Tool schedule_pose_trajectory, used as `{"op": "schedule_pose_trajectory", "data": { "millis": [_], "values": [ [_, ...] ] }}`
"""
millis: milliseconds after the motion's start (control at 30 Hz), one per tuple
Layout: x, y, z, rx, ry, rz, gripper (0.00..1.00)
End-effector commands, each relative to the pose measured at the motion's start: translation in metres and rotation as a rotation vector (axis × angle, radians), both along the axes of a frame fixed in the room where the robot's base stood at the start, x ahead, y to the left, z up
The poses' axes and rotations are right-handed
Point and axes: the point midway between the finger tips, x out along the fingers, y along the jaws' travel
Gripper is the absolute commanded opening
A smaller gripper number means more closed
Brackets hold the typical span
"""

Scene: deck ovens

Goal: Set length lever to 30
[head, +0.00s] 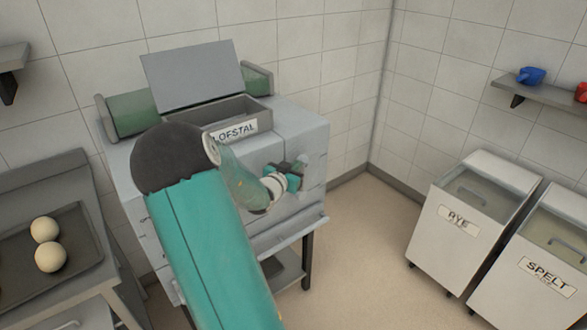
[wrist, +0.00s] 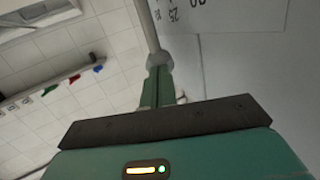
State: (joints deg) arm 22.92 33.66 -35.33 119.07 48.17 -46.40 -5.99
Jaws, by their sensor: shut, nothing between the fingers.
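The grey machine (head: 300,135), with a name label reading roughly "LOFSTAL", stands in the middle of the head view. My gripper (head: 297,168) is at the right part of its front face and hides much of what lies behind it. In the wrist view, my green fingers (wrist: 157,90) are shut with nothing between them. Their tips are at or just in front of a grey knob (wrist: 158,60) on a pale rod (wrist: 147,25), apparently the length lever; I cannot tell whether they touch. A number scale (wrist: 185,14) shows beside the rod, with a 25 legible. The lever's setting cannot be read.
Bins labelled RYE (head: 440,235) and SPELT (head: 520,290) stand at the right. A wall shelf (head: 545,92) holds blue and red items. The floor (head: 365,235) between machine and bins is clear.

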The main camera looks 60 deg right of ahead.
Motion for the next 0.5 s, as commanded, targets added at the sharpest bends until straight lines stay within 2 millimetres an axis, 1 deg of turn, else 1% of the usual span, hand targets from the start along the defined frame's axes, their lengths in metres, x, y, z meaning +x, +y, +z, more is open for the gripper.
{"op": "schedule_pose_trajectory", "data": {
  "millis": [200,500],
  "values": [
    [-0.009,-0.017,0.006,0.097,-0.055,-0.003,0.00],
    [-0.025,-0.047,0.007,0.287,-0.150,-0.003,0.00]
  ]
}}
